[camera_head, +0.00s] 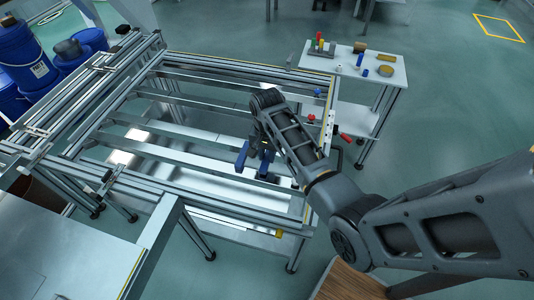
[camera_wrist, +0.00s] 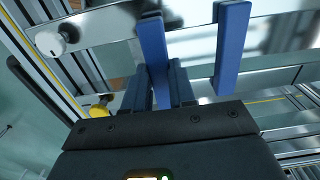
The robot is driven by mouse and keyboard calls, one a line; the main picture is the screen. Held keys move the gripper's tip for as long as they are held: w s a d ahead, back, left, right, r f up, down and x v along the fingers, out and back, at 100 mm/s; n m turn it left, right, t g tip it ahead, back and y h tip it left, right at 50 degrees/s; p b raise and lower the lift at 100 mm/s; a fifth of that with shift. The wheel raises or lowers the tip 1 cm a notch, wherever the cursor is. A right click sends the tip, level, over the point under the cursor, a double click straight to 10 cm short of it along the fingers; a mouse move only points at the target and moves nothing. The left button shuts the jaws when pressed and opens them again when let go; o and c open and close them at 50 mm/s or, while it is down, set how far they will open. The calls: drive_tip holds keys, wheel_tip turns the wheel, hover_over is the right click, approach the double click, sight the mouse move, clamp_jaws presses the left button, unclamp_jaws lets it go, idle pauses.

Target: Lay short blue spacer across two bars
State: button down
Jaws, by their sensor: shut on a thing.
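My gripper (camera_head: 259,147) is low over the right part of the metal frame, near the long bars. In the wrist view its two dark fingers (camera_wrist: 160,88) are shut on a blue spacer (camera_wrist: 153,45), which reaches out beyond them. This held spacer also shows in the head view (camera_head: 265,167), partly hidden by the gripper. A second blue spacer (camera_wrist: 231,45) is beside it, apart from the fingers; it also shows in the head view (camera_head: 241,157). A metal bar (camera_wrist: 190,45) passes behind both spacers. I cannot tell whether the held spacer touches the bars.
Long parallel bars (camera_head: 160,130) span the frame (camera_head: 215,62), with open gaps between them. A white knob (camera_wrist: 50,42) and a yellow knob (camera_wrist: 100,110) are by the side rail. A white side table (camera_head: 395,80) with small parts stands at right. Blue drums (camera_head: 25,60) stand at left.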

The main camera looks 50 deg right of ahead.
drive_tip(key=shift+f, duration=0.5)
drive_tip(key=c, duration=0.8)
unclamp_jaws()
drive_tip(key=shift+c, duration=0.2)
wheel_tip(320, 180, up, 8)
drive_tip(key=shift+f, duration=0.1)
